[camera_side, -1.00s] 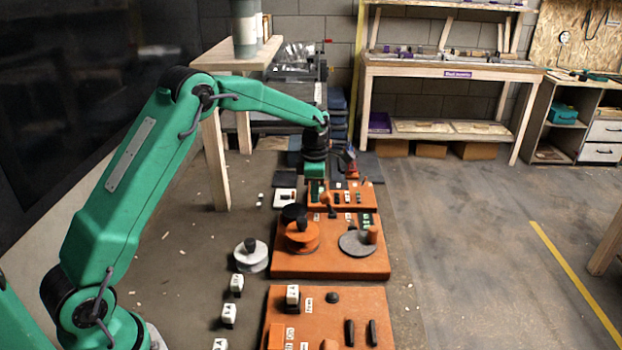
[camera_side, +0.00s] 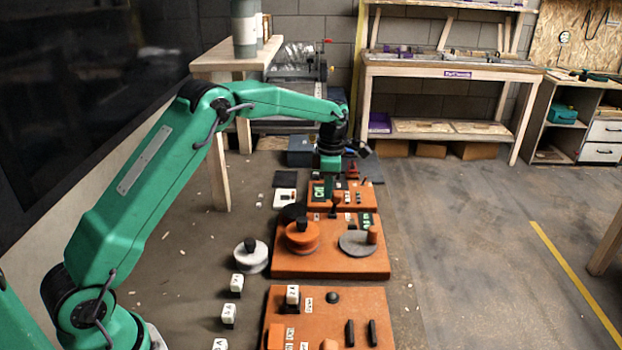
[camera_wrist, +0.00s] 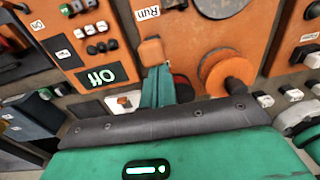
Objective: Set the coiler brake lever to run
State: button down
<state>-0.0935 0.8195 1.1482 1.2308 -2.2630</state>
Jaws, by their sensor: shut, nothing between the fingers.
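In the side view my gripper (camera_side: 330,166) hangs over the far end of the panel.
An orange spool (camera_wrist: 226,73) stands right of my fingers in the wrist view. A nearer orange board (camera_side: 330,262) carries spools and a grey disc (camera_side: 357,243). White blocks (camera_side: 237,284) line the left side.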

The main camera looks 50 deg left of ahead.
jog(key=shift+w+d, duration=0.15)
jog(key=shift+r, duration=0.2)
jog(key=shift+r, duration=0.6)
jog(key=shift+r, duration=0.1)
dwell(0.4)
jog(key=w+d+r, duration=0.4)
jog(key=r, duration=0.3)
jog(key=shift+w+d+r, duration=0.15)
jog(key=shift+w+d, duration=0.15)
dwell(0.5)
jog(key=shift+r, duration=0.15)
dwell(0.3)
